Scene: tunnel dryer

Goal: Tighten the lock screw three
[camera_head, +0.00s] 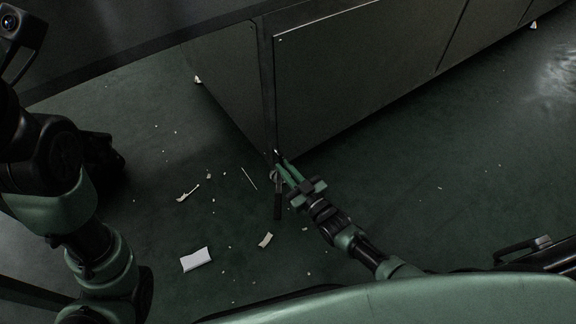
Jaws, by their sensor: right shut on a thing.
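My right gripper (281,165) is at the lower front corner of the dark cabinet (350,75), close to the floor. It is shut on what looks like a hand tool with a grey head and a dark handle (278,207). The handle points down in the picture, toward me. The tool's head is partly hidden by the fingers. Lock screw three cannot be made out clearly; the fingers and tool cover the area under this corner. My left arm (65,190) is at the left edge, and its gripper fingers do not show.
A white block (196,260), a beige scrap (265,240), a thin stick (249,179) and several crumbs litter the dark green floor. The floor at right is mostly clear.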

